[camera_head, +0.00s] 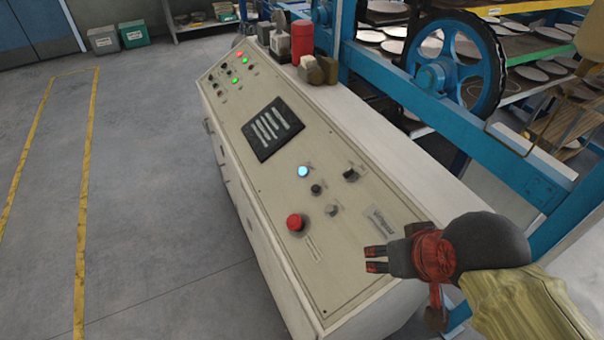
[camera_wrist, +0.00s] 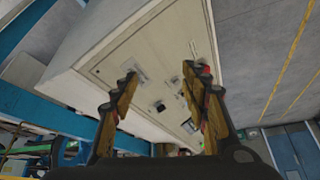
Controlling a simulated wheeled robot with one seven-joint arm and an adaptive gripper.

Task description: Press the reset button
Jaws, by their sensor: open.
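The sloped cream control panel (camera_head: 262,155) fills the middle of the head view. Its near end carries a lit blue-white button (camera_head: 302,171), a large red button (camera_head: 295,223) and several small dark knobs. The labels are too small to read, so I cannot tell which is the reset button. My gripper (camera_head: 376,259) is open and empty, to the right of and nearer than the red button, apparently above the panel's near right corner. In the wrist view, the two fingers (camera_wrist: 160,75) are spread before the panel (camera_wrist: 135,50). Part of a red button shows behind the right finger.
A dark grille (camera_head: 272,128) and small red and green lights lie farther up the panel. A red cylinder (camera_head: 302,42) and small bottles stand on the back ledge. A blue frame with a wheel (camera_head: 455,65) stands right of the panel. The floor at left is clear.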

